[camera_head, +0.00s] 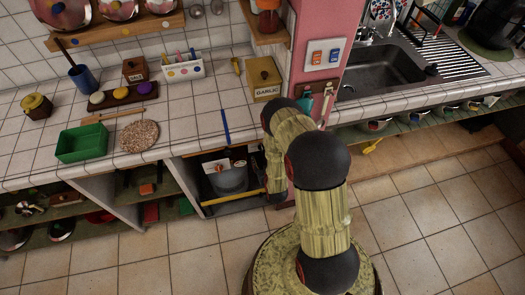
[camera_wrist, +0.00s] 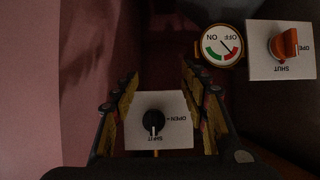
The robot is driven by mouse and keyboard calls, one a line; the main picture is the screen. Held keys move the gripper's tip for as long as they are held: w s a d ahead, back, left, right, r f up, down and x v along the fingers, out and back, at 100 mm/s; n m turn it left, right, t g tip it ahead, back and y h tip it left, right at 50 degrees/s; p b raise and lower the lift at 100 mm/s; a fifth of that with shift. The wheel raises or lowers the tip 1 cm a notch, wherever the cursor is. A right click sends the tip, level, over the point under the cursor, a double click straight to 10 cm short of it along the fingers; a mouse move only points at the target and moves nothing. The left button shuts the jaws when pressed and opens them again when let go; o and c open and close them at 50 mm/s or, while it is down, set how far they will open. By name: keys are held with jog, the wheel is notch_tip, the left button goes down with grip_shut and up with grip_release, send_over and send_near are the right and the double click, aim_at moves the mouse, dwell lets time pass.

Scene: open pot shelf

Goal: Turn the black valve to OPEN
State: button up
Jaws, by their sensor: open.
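The black valve (camera_wrist: 153,122) is a round knob on a white plate (camera_wrist: 178,136), seen upside down in the wrist view. The plate reads OPEN at the picture's right and SHUT below the knob. A pale mark on the knob points down toward SHUT. My gripper (camera_wrist: 158,78) is open, with one finger to each side of the plate in the picture. Nothing is between the fingers that I can see held, and whether they touch the plate is unclear. In the head view my arm hides the valve and the gripper.
A dial (camera_wrist: 222,45) with ON and OFF, its needle by the red part, and an orange valve (camera_wrist: 286,44) on its own plate are at upper right. A pink wall (camera_wrist: 95,50) is at left. In the head view, a pot (camera_head: 228,178) sits on the shelf under the tiled counter (camera_head: 190,120).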

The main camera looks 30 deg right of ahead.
aim_at(262, 151)
jog(key=s+r+t+h, duration=0.2)
jog(key=s+r+t, duration=0.3)
jog(key=s+t, duration=0.1)
jog(key=shift+a+b+x, duration=0.15)
jog(key=shift+x, duration=1.8)
jog(key=shift+a+b+x, duration=0.15)
jog(key=shift+a+x, duration=0.05)
jog(key=shift+x, duration=1.75)
jog(key=shift+w+f, duration=0.1)
jog(key=shift+f, duration=0.15)
jog(key=c, duration=0.4)
jog(key=c, duration=0.7)
grip_shut()
